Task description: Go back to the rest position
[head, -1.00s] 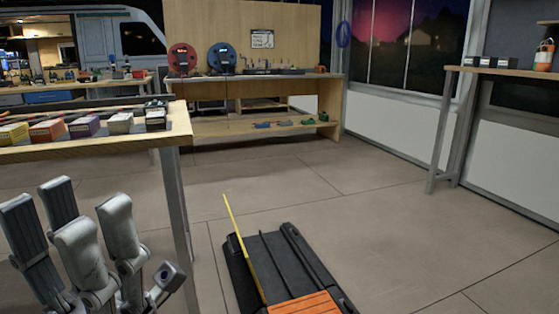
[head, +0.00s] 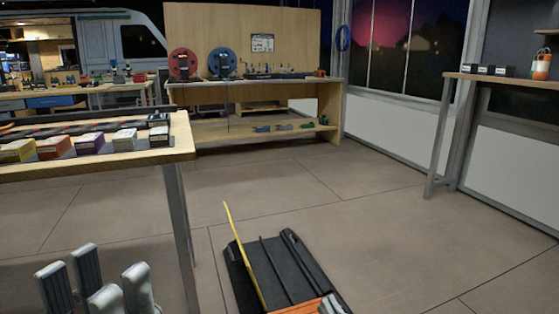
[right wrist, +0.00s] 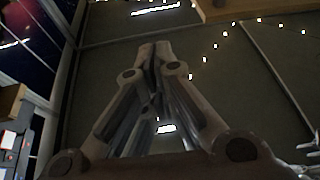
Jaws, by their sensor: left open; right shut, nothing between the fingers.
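My left gripper (head: 96,278) shows at the lower left of the head view, with its grey fingers pointing up. It is open, with nothing seen between the fingers. The bottom edge of the picture cuts it off. My right gripper (right wrist: 152,50) fills the middle of the right wrist view. Its fingertips meet and it is empty. Bare floor shows behind it. I cannot make out the right gripper in the head view.
A wooden table (head: 95,166) with several small boxes stands behind my left gripper, close to it. A black case (head: 272,262) with yellow and orange parts lies on the floor at bottom centre. A workbench (head: 262,133) stands at the back. The middle floor is clear.

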